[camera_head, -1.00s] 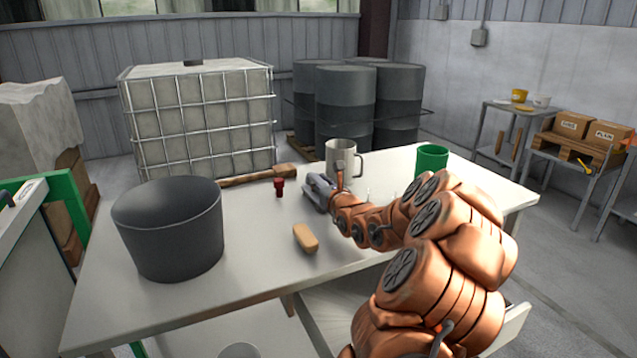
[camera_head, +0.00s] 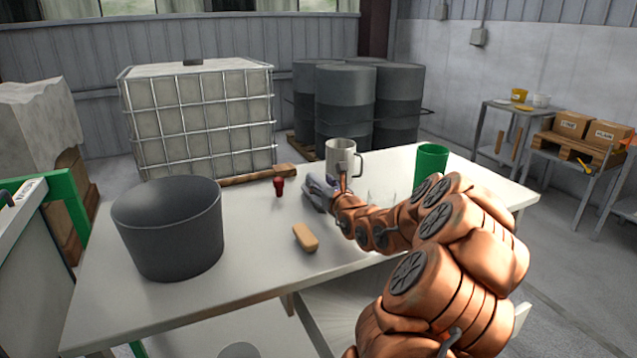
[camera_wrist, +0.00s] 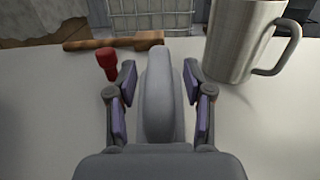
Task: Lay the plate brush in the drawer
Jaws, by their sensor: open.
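A tan rounded block (camera_head: 305,238) lies on the table in front of my gripper. A wooden piece with a long handle and thicker head (camera_head: 258,176) lies at the table's back edge; it also shows in the wrist view (camera_wrist: 115,42). I cannot tell for sure which is the plate brush. My gripper (camera_head: 318,190) is low over the table, left of the metal mug, with its fingers apart in the wrist view (camera_wrist: 160,80) and nothing visibly held. A white drawer (camera_head: 335,308), apparently pulled out, shows under the table's front, partly hidden by my arm.
A metal mug (camera_head: 343,156) stands close to my gripper. A small red item (camera_head: 279,187) stands left of it. A green cup (camera_head: 431,163) stands at the right, a big dark tub (camera_head: 170,235) at the left. The table's front left is clear.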

